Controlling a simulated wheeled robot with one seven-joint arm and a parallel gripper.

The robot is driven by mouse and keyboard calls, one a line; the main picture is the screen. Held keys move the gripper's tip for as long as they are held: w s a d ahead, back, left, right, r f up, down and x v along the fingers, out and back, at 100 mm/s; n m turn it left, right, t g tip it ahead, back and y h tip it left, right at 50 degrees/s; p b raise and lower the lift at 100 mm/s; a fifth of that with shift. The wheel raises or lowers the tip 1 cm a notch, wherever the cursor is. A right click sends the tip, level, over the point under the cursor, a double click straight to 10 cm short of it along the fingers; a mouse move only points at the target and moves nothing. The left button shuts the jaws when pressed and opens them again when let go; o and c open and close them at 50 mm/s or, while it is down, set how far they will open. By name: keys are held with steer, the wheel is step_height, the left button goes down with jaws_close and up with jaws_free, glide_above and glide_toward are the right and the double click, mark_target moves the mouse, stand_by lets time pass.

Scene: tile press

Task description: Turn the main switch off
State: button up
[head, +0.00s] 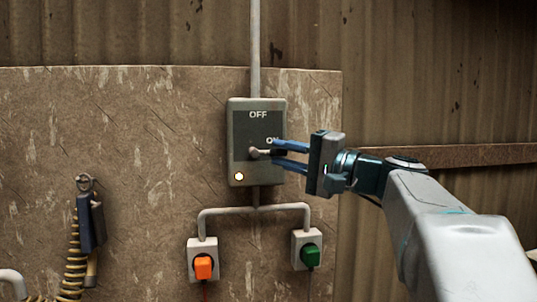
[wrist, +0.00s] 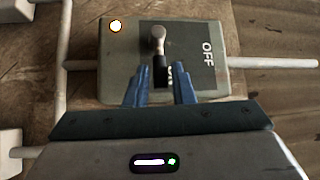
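The main switch (head: 238,117) is a grey box on the wall panel, with OFF at the top of its dark face and ON lower down, partly hidden by my gripper. Its lever (head: 262,153) has a pale metal part and a dark end, and sits low, level with ON. The box (wrist: 112,60) and lever (wrist: 157,42) also show in the wrist view. A lamp (head: 239,176) on the box glows. My gripper (head: 277,152) comes from the right, open, its blue fingers on either side of the lever's dark end. The wrist view shows small gaps beside it.
Below the box, pipes lead to two sockets with an orange plug (head: 203,267) and a green plug (head: 310,256). A dark handset-like object (head: 90,223) with a coiled cord hangs at the left.

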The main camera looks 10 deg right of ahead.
jaws_close()
steer(key=shift+r, duration=0.1)
steer(key=r+n+g+h+p, duration=0.2)
steer(key=r+n, duration=0.1)
steer(key=shift+a+n+g+h, duration=0.3)
steer(key=n+h+p, duration=0.1)
steer(key=a+r+n+g+h+p, duration=0.1)
steer(key=shift+r+p, duration=0.25)
steer(key=shift+p, duration=0.1)
steer(key=a+n+h+p, duration=0.1)
steer(key=a+r+n+g+h+p, duration=0.1)
steer(key=h+p, duration=0.1)
steer(key=shift+r+h, duration=0.2)
steer(key=shift+h, duration=0.1)
steer(key=shift+a+n+h+p, duration=0.55)
steer(key=shift+h+p, duration=0.15)
steer(key=shift+h, duration=0.25)
steer(key=shift+a+n+h+p, duration=0.5)
steer(key=shift+h+p, duration=0.15)
steer(key=shift+h, duration=0.3)
